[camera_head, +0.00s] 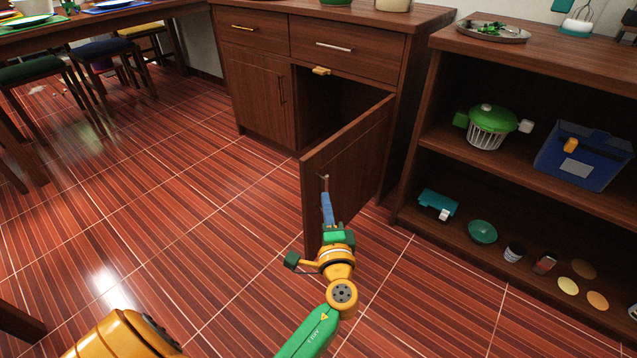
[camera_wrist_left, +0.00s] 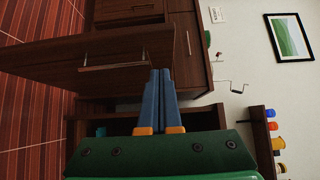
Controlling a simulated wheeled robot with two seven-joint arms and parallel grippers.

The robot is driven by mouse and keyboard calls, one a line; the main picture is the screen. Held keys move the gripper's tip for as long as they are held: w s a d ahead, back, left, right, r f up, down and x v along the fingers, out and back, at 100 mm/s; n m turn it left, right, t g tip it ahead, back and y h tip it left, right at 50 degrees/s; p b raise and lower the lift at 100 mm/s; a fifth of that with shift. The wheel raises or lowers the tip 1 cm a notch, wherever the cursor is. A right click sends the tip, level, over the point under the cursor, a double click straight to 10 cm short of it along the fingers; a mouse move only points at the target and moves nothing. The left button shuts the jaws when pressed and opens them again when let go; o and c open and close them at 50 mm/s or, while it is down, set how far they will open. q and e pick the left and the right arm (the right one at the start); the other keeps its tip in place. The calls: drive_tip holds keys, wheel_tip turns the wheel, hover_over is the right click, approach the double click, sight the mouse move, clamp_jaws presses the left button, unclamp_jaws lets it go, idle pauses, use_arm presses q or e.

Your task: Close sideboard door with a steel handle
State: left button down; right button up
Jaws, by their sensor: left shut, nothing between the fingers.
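The dark wooden sideboard (camera_head: 255,85) has its right door (camera_head: 352,160) swung well open into the room. A steel handle (camera_head: 324,183) sits near the door's free edge. In the left wrist view the door (camera_wrist_left: 60,55) and its steel handle (camera_wrist_left: 112,66) lie left of the fingertips. My left gripper (camera_head: 326,196) is shut and empty, its blue fingers close to the handle and free edge in the head view. The left wrist view shows the fingers (camera_wrist_left: 160,72) together; whether they touch the door I cannot tell. My right gripper is not in view.
An open shelf unit (camera_head: 418,150) with dishes, a blue box (camera_head: 580,158) and small items stands right of the door. Stools (camera_head: 85,48) stand at the left. The floor between is clear.

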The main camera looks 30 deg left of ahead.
sight(309, 169)
use_arm(q)
drive_tip(key=shift+w+a, duration=0.8)
drive_tip(key=shift+a, duration=0.5)
drive_tip(key=shift+w+a, duration=0.8)
drive_tip(key=shift+a, duration=0.45)
drive_tip(key=shift+w+a, duration=0.8)
drive_tip(key=shift+a, duration=0.5)
